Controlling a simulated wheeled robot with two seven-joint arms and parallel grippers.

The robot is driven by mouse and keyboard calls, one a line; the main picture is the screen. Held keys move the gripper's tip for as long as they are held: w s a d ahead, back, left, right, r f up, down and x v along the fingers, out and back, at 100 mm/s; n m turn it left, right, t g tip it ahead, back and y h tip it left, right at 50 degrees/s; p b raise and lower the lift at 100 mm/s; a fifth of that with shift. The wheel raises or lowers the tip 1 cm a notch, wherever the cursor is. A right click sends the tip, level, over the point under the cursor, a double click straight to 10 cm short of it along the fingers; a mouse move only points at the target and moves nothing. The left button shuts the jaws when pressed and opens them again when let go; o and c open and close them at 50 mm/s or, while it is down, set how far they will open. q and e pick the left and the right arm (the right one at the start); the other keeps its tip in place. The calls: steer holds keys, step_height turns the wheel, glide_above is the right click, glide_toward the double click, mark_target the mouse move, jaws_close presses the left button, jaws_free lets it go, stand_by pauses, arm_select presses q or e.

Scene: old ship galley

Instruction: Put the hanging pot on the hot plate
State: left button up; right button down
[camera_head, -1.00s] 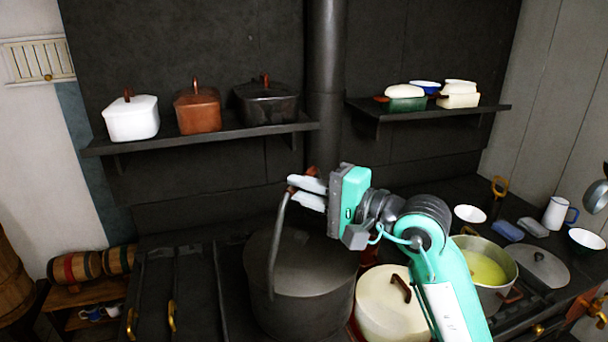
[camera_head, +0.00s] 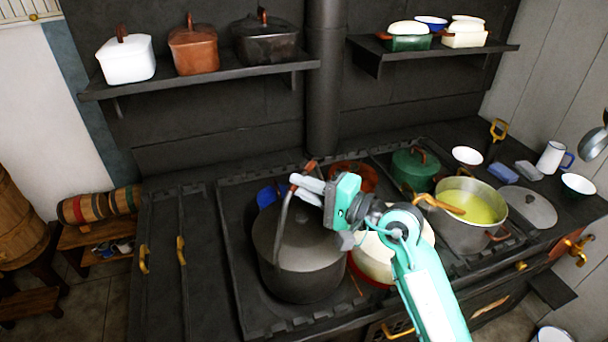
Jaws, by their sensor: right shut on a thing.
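The large dark pot (camera_head: 300,265) with a flat dark lid hangs or stands over the left-middle of the black stove top. Its bail handle (camera_head: 279,232) rises on the left side of the pot to a brown grip. My right gripper (camera_head: 298,187) is shut on this handle, above the pot's lid. My left gripper is not in view.
A cream pot (camera_head: 378,258) stands close right of the dark pot, partly behind my arm. A yellow soup pot (camera_head: 470,228), a green pot (camera_head: 415,168), an orange pot (camera_head: 365,177) and a blue item (camera_head: 268,194) are also on the stove. Two shelves hang behind.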

step_height(320, 180, down, 3)
steer(key=shift+f+p, duration=0.15)
steer(key=shift+p, duration=0.15)
steer(key=shift+f, duration=0.15)
steer(key=c, duration=1.4)
jaws_free()
steer(key=shift+s+f, duration=0.1)
steer(key=b+v, duration=0.5)
steer(key=v, duration=0.7)
